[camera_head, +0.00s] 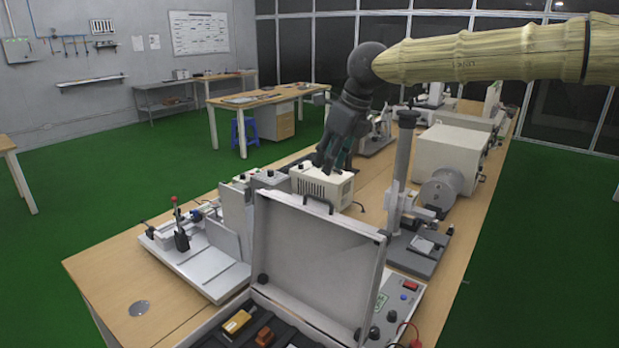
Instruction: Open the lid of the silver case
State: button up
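The silver case (238,303) is at the bottom of the view, cut off by the lower edge. Its lid (315,262) stands raised, close to upright, with its grey inner face toward me and a dark handle (304,203) at its top edge. Inside the case are a yellow item (237,321) and an orange-brown item (265,337) in dark lining. My gripper (333,164) is dark and points down, above and beyond the lid's top edge, apart from it as far as I can see. The gap between its fingers is not clear, and I see nothing held.
A beige box (322,186) stands behind the lid, below my gripper. A grey column stand (402,165) is to the right, and a flat white device (202,262) to the left.

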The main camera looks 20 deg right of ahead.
aim_at(315, 197)
jog(key=p+x, duration=0.1)
jog(key=x, duration=0.2)
jog(key=p+x, duration=0.1)
jog(key=x, duration=0.3)
jog(key=w+p+x, duration=0.1)
jog(key=x, duration=0.2)
jog(key=shift+f, duration=0.1)
jog(key=shift+s+d, duration=0.15)
jog(key=shift+s, duration=0.15)
jog(key=shift+s+r, duration=0.3)
jog(key=shift+s, duration=0.2)
jog(key=shift+s+r, duration=0.3)
jog(key=shift+s, duration=0.25)
jog(key=shift+s+r, duration=0.15)
jog(key=shift+s, duration=0.1)
jog(key=shift+c, duration=0.8)
jog(key=shift+w+f, duration=0.65)
jog(key=shift+w, duration=0.35)
grip_shut()
jog(key=shift+s+a, duration=0.1)
jog(key=shift+a, duration=0.1)
jog(key=shift+a+r, duration=0.1)
jog(key=shift+a, duration=0.1)
